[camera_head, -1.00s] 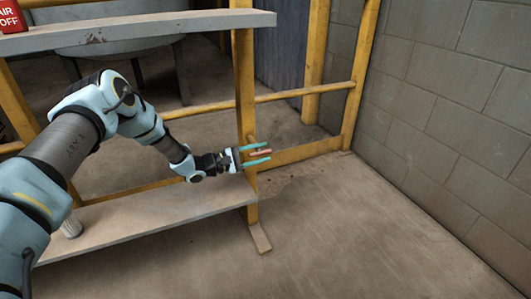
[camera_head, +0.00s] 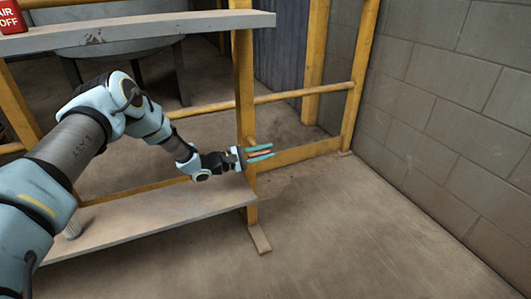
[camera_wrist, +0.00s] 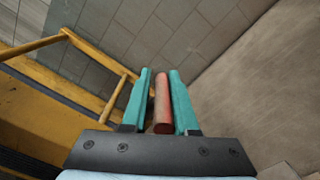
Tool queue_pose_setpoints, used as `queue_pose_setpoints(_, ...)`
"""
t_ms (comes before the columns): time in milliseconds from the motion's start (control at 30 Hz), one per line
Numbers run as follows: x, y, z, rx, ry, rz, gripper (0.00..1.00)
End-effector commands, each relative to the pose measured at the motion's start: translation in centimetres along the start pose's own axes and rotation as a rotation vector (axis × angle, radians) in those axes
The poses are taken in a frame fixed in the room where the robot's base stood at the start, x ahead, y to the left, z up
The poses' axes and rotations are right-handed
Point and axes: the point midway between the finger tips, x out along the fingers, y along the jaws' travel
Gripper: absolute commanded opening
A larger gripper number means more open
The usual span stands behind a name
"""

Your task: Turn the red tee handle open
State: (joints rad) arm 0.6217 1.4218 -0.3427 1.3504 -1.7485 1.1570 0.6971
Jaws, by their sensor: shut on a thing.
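The red tee handle (camera_wrist: 162,105) shows in the wrist view as a reddish bar lying lengthwise between the two teal fingers. My gripper (camera_wrist: 160,72) is shut on it, one finger along each side. In the head view my gripper (camera_head: 272,150) is beside the yellow post, pointing right, and a thin strip of the red handle (camera_head: 260,153) shows between the fingers. The handle's stem and whatever it is mounted on are hidden by the gripper.
A yellow frame post (camera_head: 244,80) stands close behind my gripper. A block wall (camera_head: 450,100) is at the right. The floor (camera_head: 350,230) between is clear.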

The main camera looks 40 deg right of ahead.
Motion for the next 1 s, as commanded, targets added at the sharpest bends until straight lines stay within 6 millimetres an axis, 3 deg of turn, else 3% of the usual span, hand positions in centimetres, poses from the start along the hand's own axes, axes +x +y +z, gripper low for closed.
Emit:
queue_pose_setpoints(467,-0.13,-0.89,-0.21,-0.009,-0.015,0.018,0.00)
queue_pose_setpoints(1000,-0.24,-0.88,-0.19,-0.012,-0.214,0.320,0.00)
